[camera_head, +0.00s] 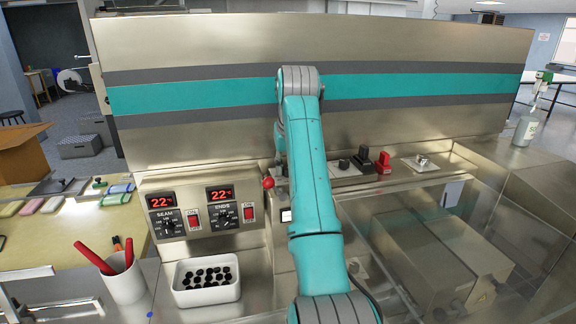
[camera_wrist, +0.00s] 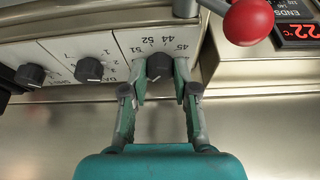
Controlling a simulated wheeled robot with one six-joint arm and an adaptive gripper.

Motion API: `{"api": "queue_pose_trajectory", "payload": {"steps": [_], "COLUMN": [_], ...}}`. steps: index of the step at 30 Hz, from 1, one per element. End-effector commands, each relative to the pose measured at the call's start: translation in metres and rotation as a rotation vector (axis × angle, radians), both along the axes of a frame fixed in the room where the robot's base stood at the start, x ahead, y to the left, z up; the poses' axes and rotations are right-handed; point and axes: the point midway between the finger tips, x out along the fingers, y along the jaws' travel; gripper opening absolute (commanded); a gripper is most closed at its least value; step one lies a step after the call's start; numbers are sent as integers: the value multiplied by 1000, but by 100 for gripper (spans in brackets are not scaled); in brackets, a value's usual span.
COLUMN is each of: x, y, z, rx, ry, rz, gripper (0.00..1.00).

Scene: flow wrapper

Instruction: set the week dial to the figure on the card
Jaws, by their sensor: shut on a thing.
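The week dial (camera_wrist: 159,66) is a black knob on a white plate in the wrist view, where the panel appears upside down. Figures such as 44, 45 and 52 stand around it. My gripper (camera_wrist: 160,82) has one finger on each side of the knob and is shut on it. The dial's pointer is too small and shaded to read. In the head view my own arm hides the gripper and this dial. I cannot make out a card with a readable figure in either view.
Two more black dials, the nearer one (camera_wrist: 89,69) and a farther one (camera_wrist: 31,75), sit left of the week dial in the wrist view. A red ball knob (camera_wrist: 248,22) stands close on the right. A white bin of black pieces (camera_head: 206,294) is in front of the heater controls.

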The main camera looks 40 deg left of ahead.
Motion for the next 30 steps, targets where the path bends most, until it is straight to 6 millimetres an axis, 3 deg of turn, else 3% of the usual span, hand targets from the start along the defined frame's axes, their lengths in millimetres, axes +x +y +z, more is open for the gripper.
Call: {"api": "queue_pose_trajectory", "payload": {"steps": [10,11,14,23,30], "x": [0,0,0,0,-6], "y": [0,0,0,0,-7], "z": [1,1,1,1,25], "rx": [1,1,1,1,1], "ry": [-2,-2,-1,-1,-1], "rz": [-3,-3,-2,-2,-2], "gripper": [0,31,54,54,54]}}
